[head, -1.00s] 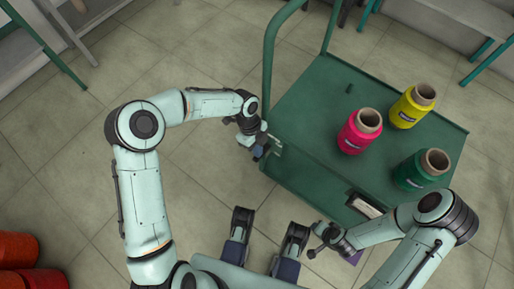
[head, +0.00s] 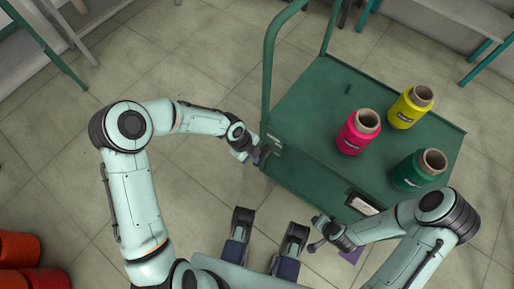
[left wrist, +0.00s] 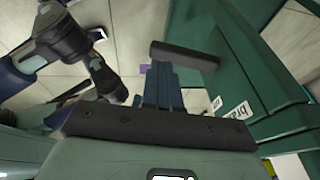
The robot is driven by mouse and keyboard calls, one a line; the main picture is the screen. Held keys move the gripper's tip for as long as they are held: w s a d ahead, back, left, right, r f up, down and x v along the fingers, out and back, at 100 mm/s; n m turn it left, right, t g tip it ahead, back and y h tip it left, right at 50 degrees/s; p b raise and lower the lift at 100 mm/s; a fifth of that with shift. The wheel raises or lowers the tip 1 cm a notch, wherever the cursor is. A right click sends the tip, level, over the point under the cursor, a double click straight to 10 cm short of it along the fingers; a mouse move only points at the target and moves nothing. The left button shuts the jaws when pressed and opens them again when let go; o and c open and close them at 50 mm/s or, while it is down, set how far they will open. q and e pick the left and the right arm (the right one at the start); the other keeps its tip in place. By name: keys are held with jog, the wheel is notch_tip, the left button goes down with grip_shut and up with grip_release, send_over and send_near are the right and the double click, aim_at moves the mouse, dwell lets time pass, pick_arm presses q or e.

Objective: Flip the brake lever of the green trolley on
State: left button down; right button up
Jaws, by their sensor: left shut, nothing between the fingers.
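The green trolley (head: 330,110) stands right of centre in the head view, and its green side fills the right of the left wrist view (left wrist: 255,60). A partly visible white label (left wrist: 238,110) starting "bra" is nearby. My left gripper (head: 257,156) is at the trolley's near left corner. In the left wrist view its fingers (left wrist: 160,75) are shut and empty, close to the bar; contact cannot be told. My right gripper (head: 316,240) is low, near the trolley's front; its fingers are unclear.
Pink (head: 358,132), yellow (head: 410,107) and green (head: 418,169) thread cones stand on the trolley top. The trolley's upright handle (head: 268,70) rises just behind my left gripper. Red containers (head: 20,262) are at the lower left. Floor left of the trolley is clear.

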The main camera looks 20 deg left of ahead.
pick_arm(q)
jog(key=shift+s+a+f, duration=0.1)
jog(key=shift+s+f, duration=0.15)
jog(key=shift+f, duration=0.7)
pick_arm(e)
jog(key=shift+a+r, duration=0.1)
